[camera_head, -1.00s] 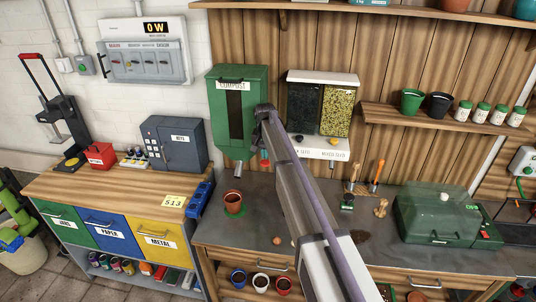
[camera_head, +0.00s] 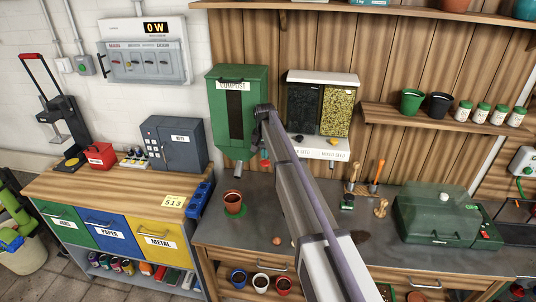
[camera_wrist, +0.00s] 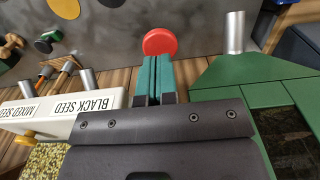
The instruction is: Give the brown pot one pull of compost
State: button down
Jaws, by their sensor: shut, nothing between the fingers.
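The green compost dispenser (camera_head: 238,108) hangs on the wood wall, labelled COMPOST. Its green body (camera_wrist: 225,92) fills the right of the wrist view, with a metal spout (camera_wrist: 235,33) beside it. The brown pot (camera_head: 233,204) stands upright on the bench, roughly below the dispenser's spout. My gripper (camera_wrist: 153,60) has its teal fingers shut together and empty. The fingertips are right at a red round knob (camera_wrist: 160,42) beside the dispenser; I cannot tell whether they touch it. The head view shows the gripper mostly hidden behind my arm.
The two-bin seed dispenser (camera_head: 321,108) is just right of the compost one; its white front (camera_wrist: 92,108) shows close to my gripper. Hand tools (camera_head: 347,200) and a green lidded box (camera_head: 436,217) stand on the bench. Bare bench (camera_head: 215,238) lies in front of the pot.

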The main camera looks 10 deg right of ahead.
aim_at(265, 162)
jog(key=shift+f+b, duration=3.4)
jog(key=shift+r, duration=0.15)
notch_tip(265, 162, up, 6)
jog(key=p, duration=0.6)
jog(key=shift+r+p, duration=0.25)
jog(key=shift+p, duration=0.15)
notch_tip(265, 162, up, 6)
jog(key=p, duration=0.6)
